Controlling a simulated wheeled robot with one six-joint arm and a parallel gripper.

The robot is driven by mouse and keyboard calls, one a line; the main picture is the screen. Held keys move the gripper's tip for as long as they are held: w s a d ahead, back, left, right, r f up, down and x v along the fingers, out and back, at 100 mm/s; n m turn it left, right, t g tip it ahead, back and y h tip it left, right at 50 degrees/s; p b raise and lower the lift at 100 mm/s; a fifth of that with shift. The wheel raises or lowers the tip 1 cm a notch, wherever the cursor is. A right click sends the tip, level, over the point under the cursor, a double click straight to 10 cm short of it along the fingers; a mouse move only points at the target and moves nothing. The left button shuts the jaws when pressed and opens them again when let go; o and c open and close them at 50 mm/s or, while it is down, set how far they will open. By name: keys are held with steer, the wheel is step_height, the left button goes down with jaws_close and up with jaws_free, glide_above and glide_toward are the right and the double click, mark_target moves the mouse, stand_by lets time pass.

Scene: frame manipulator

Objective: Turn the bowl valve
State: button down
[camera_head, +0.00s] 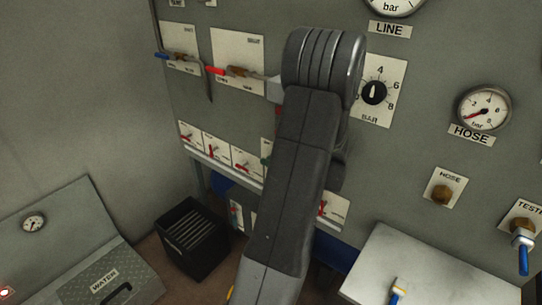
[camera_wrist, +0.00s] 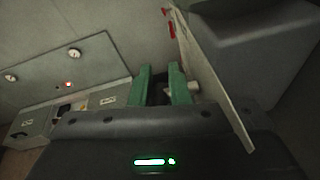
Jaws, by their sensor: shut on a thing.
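My gripper's green fingers (camera_wrist: 160,80) show in the wrist view, close to the panel, which is seen nearly edge-on. They are shut on a dark part between them, which I take to be the bowl valve's handle; its shape is mostly hidden. A pale round stub (camera_wrist: 193,89) shows just right of the fingers. In the head view my arm covers my gripper and the middle of the panel. Left of the arm, a valve with a red handle (camera_head: 216,70) and brass body sits on a white plate. The label on its plate is too small to read surely.
A blue-handled valve (camera_head: 162,57) sits farther left. A row of small red-handled valves (camera_head: 214,150) runs below. A black knob (camera_head: 374,92) and the hose gauge (camera_head: 484,109) are to the right. A dark bin (camera_head: 192,238) stands on the floor; a pale bench top (camera_head: 405,270) is at lower right.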

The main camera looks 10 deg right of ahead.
stand_by(0.3)
steer(key=c, duration=1.7)
jaws_free()
steer(key=v, duration=1.3)
steer(key=shift+s+d+r, duration=0.1)
steer(key=shift+s+d, duration=0.15)
steer(key=shift+s, duration=0.05)
